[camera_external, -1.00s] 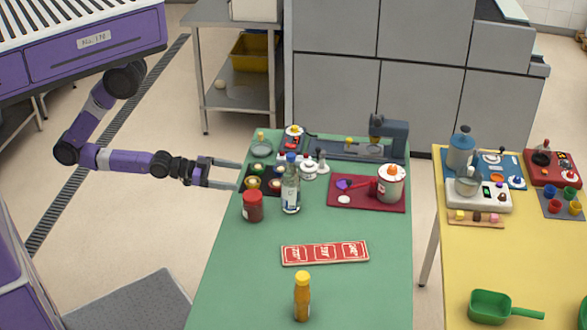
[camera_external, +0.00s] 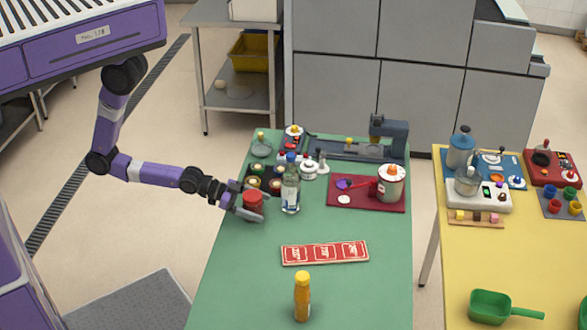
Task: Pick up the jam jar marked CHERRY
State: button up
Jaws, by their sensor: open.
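A jar with a red lid and dark red contents (camera_external: 253,201) stands upright on the green table (camera_external: 215,290), near its left edge. It looks like a jam jar, but no label can be read at this size. My gripper (camera_external: 254,206) is open, with its fingers on either side of the jar. One finger passes in front of the jar's lower part and hides some of it. I cannot tell whether the fingers touch the glass.
A clear bottle with a blue cap (camera_external: 291,185) stands close to the right of the jar. A dark tray of small pots (camera_external: 262,170) lies behind. A red patterned strip (camera_external: 325,252) and an orange bottle (camera_external: 302,298) are nearer the front. The table between is clear.

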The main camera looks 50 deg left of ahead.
jog(key=shift+w+d+f, duration=0.2)
jog(key=shift+w+d, duration=0.1)
jog(key=shift+w, duration=0.05)
grip_shut()
jog(key=shift+r, duration=0.1)
jog(key=shift+r, duration=0.15)
